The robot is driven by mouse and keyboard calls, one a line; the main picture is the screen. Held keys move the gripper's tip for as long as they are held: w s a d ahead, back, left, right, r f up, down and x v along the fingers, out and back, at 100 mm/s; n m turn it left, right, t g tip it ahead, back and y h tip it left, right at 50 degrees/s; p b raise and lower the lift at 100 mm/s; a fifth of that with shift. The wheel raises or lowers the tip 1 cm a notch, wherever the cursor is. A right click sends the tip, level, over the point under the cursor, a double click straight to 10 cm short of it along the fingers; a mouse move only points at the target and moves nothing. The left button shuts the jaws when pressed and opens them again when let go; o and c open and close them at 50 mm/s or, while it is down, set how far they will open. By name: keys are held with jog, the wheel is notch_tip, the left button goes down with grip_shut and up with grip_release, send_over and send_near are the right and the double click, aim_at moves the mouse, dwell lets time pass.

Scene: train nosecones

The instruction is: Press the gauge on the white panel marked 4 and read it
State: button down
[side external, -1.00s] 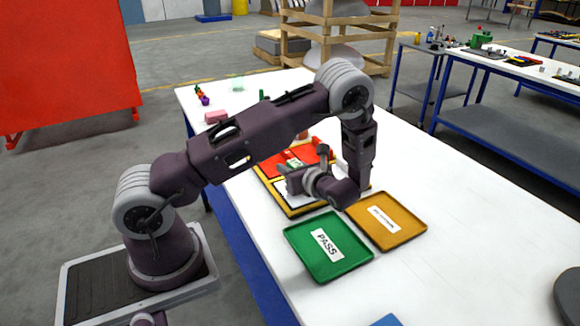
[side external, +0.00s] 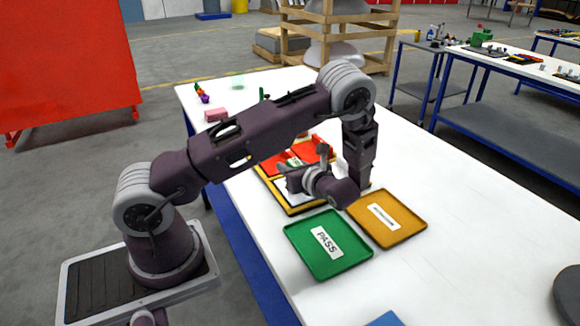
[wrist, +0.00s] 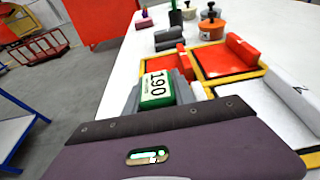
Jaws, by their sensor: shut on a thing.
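The gauge (wrist: 158,88), a green block with a white face reading 190, sits between the fingers of my gripper (wrist: 160,92) in the wrist view. My gripper is shut on it. In the side view my gripper (side external: 292,174) is over the yellow-edged frame, with the gauge (side external: 294,162) small at its tip. I cannot tell whether the gauge touches any panel.
Red panels (wrist: 220,62) with raised red blocks lie beyond the white one. A green PASS tray (side external: 305,240) and an orange tray (side external: 405,225) lie in front of the frame. A pink block (side external: 215,115) and small pots are at the table's far end.

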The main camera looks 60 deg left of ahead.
notch_tip(320, 180, up, 7)
dwell(0.7)
jog(key=shift+d, duration=0.1)
dwell(0.5)
